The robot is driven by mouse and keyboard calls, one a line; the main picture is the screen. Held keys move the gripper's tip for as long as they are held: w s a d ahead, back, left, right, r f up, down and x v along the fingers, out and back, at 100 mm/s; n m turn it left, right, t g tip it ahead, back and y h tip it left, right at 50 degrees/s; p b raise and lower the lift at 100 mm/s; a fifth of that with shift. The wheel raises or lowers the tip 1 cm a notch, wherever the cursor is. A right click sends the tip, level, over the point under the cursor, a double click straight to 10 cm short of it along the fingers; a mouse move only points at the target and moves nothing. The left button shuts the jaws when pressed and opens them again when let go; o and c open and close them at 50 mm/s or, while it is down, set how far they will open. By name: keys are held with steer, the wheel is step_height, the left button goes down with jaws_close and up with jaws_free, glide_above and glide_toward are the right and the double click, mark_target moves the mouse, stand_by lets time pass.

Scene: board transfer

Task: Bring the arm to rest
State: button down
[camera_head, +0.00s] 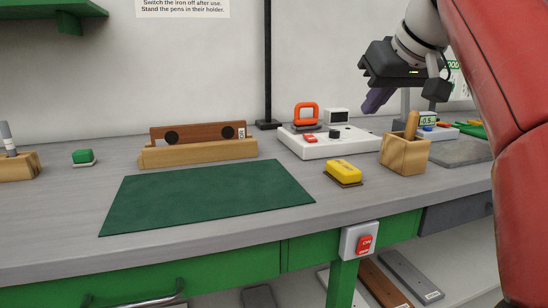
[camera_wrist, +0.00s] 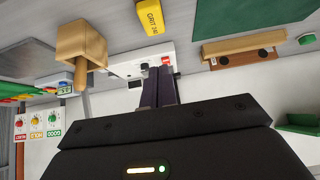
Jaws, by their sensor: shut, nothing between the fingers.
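My gripper (camera_head: 377,98) hangs in the air above the right part of the bench, over the space behind the wooden holder. Its dark purple fingers are shut and hold nothing. In the wrist view the closed fingers (camera_wrist: 160,88) point out over the bench, seen with the scene upside down. My red arm comes in from the right edge of the head view. The gripper touches nothing that I can see.
Below the gripper stand a wooden holder (camera_head: 405,156) with a wooden handle in it and a white station (camera_head: 330,146) with an orange frame. A yellow block (camera_head: 343,172), a green mat (camera_head: 205,195) and a wooden rack with a brown board (camera_head: 198,150) lie further left.

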steer(key=s+f+m+h, duration=0.1)
steer(key=s+f, duration=0.5)
steer(key=f, duration=0.5)
steer(key=s+a+f+m+g, duration=0.1)
steer(key=s+f, duration=0.6)
steer(key=f, duration=0.5)
steer(key=s+f+m+g+h, duration=0.1)
steer(key=s+f, duration=0.6)
steer(key=f, duration=0.5)
steer(key=shift+a+m+h, duration=0.25)
steer(key=shift+m+h, duration=0.05)
steer(key=shift+f, duration=0.1)
